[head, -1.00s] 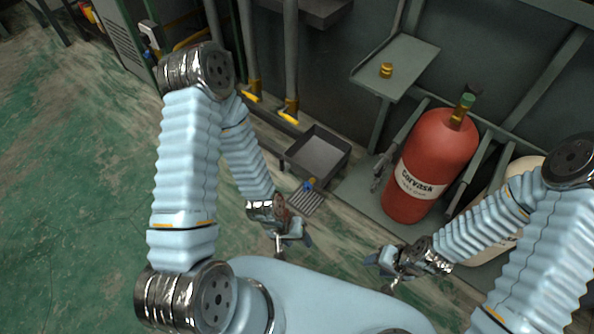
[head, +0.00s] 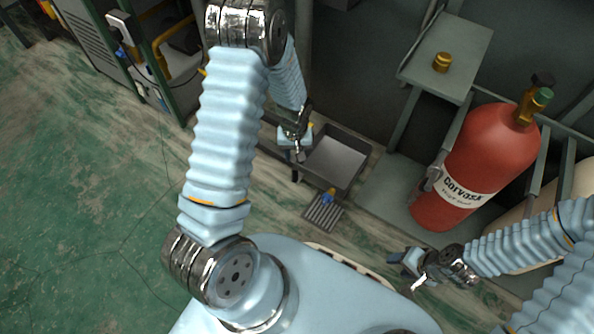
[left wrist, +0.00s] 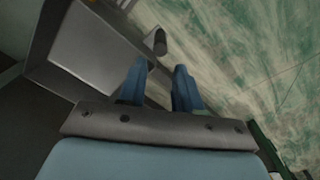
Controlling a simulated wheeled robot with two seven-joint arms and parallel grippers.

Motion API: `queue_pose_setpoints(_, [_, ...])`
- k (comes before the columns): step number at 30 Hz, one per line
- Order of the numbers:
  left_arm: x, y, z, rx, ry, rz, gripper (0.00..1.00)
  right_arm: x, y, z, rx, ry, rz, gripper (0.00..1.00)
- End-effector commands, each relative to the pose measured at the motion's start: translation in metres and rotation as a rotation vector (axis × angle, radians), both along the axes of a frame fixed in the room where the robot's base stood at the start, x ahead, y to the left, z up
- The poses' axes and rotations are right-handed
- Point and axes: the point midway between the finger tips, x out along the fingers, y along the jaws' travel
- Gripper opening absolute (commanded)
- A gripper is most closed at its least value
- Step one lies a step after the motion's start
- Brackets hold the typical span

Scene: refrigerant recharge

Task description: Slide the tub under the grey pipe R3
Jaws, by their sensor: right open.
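The tub (head: 338,158), a dark grey open-topped box, sits on the floor at the foot of the wall in the head view. My left gripper (head: 293,151) is at its left edge. In the left wrist view the two blue fingers (left wrist: 160,88) are apart, beside the tub (left wrist: 88,45) and a small dark knob or handle (left wrist: 156,41) on its side. I cannot tell whether they touch it. My right gripper (head: 408,268) is open and empty, away from the tub. No pipe marked R3 is readable; my left arm covers the pipe area.
A floor grate (head: 324,212) with a small blue and orange item lies in front of the tub. A red cylinder (head: 478,165) stands at the right. A grey shelf (head: 460,62) holds a brass piece (head: 441,62). Open green floor (head: 90,220) lies at the left.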

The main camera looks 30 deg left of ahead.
Motion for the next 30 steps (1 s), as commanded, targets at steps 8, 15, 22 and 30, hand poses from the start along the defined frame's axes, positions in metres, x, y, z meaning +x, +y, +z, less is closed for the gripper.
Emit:
queue_pose_setpoints(8, [-0.001, -0.001, -0.068, -0.001, 0.003, 0.000, 0.34, -0.001, 0.002, -0.015, 0.004, 0.003, 0.002, 0.48])
queue_pose_setpoints(15, [0.000, 0.000, -0.107, -0.001, 0.000, -0.001, 0.34, -0.001, 0.002, -0.022, 0.005, 0.003, 0.002, 0.48])
queue_pose_setpoints(22, [0.000, -0.001, -0.117, -0.002, -0.001, -0.001, 0.34, 0.000, 0.002, -0.023, 0.004, 0.002, 0.002, 0.48])
queue_pose_setpoints(30, [0.000, -0.001, -0.117, -0.002, -0.001, -0.001, 0.23, 0.000, 0.002, -0.023, 0.004, 0.002, 0.002, 0.48])
